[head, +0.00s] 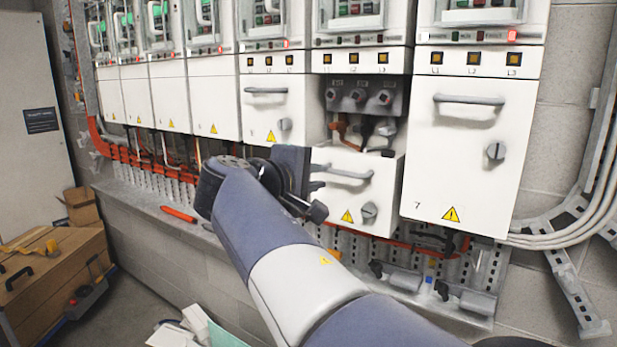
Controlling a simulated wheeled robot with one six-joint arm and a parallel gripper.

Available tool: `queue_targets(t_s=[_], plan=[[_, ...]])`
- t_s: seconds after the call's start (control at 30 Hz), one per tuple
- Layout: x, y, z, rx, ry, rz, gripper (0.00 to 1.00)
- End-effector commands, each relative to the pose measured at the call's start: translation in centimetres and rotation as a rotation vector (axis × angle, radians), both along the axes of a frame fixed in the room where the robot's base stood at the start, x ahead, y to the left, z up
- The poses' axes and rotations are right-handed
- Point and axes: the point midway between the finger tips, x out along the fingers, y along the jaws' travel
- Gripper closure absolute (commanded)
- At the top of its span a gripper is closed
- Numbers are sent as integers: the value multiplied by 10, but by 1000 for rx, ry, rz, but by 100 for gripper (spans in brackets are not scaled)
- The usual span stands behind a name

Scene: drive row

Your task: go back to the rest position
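In the head view, my arm reaches up and left from the bottom right. My gripper (312,197) is at its end, in front of the row of drives and just left of a pulled-out drawer (385,207). That drawer has a grey bar handle (348,174), a round knob and a warning triangle. The gripper's dark end overlaps the drawer's left side in the picture. I cannot tell whether it touches the handle. The gripper is seen side-on, so its finger gap is unclear; I see nothing held in it.
Drawer 7 (465,150) on the right is shut, as are the other drawers. Dark connectors (360,97) show in the open bay. A ledge with a red-orange tool (179,214) runs below. A wooden crate (55,275) stands on the floor at left.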

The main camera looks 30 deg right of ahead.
Motion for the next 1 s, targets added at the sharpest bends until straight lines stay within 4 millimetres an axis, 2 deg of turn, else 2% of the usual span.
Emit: queue_targets(t_s=[0.23,0.37,0.8,1.0], plan=[[1,-3,0,0,0,-1,83],[5,-13,-2,0,1,-4,83],[31,-79,-16,1,1,-5,83],[40,-98,-21,0,0,-2,83]])
